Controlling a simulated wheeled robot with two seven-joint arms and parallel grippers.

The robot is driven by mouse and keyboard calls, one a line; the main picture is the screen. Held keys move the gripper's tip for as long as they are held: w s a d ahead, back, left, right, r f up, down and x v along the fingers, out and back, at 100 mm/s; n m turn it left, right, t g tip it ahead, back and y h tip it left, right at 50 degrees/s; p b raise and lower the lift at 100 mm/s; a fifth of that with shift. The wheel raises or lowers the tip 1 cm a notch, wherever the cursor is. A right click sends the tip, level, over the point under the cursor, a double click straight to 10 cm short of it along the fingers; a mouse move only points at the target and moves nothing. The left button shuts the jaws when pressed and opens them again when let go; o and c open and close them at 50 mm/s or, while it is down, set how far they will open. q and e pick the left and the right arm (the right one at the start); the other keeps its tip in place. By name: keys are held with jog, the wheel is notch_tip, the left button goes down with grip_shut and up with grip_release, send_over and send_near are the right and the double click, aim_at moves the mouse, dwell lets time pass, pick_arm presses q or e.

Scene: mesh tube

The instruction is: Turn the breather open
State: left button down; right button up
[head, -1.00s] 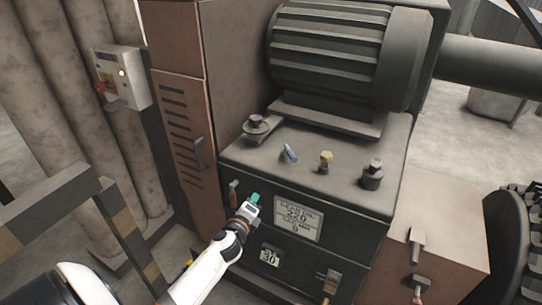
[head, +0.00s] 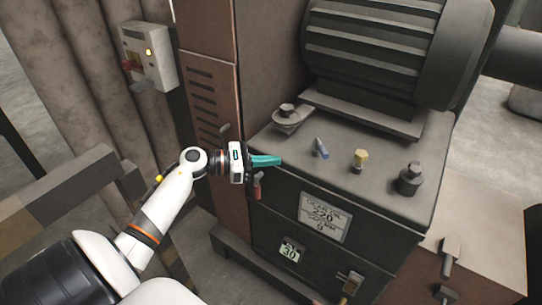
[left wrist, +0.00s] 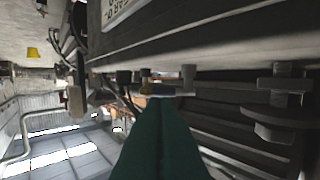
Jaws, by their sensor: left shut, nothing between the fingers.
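My left gripper (head: 268,160) has teal fingers that are shut and empty. In the head view it overlaps the front left edge of the dark gearbox housing (head: 375,200). On the housing top stand a small blue-handled fitting (head: 321,148), a brass-yellow capped fitting (head: 360,159), a dark plug (head: 410,178) and a bolted lug (head: 286,117). No label shows which is the breather. The fingertips are left of the blue-handled fitting, apart from it. In the left wrist view the shut fingers (left wrist: 160,145) point towards small fittings. My right gripper is not in view.
A ribbed motor (head: 390,50) stands behind the fittings. A brown cabinet (head: 210,90) and a switch box (head: 148,55) are at the left. A red-handled part (head: 257,187) hangs just below the gripper. A striped rail (head: 60,190) runs at lower left.

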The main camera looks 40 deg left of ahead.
aim_at(322, 149)
pick_arm(q)
jog(key=p+x, duration=0.1)
jog(key=x, duration=0.2)
jog(key=p+x, duration=0.1)
jog(key=x, duration=0.3)
jog(key=r+p+x, duration=0.1)
jog(key=x, duration=0.2)
jog(key=shift+w+d, duration=0.25)
jog(key=shift+w, duration=0.15)
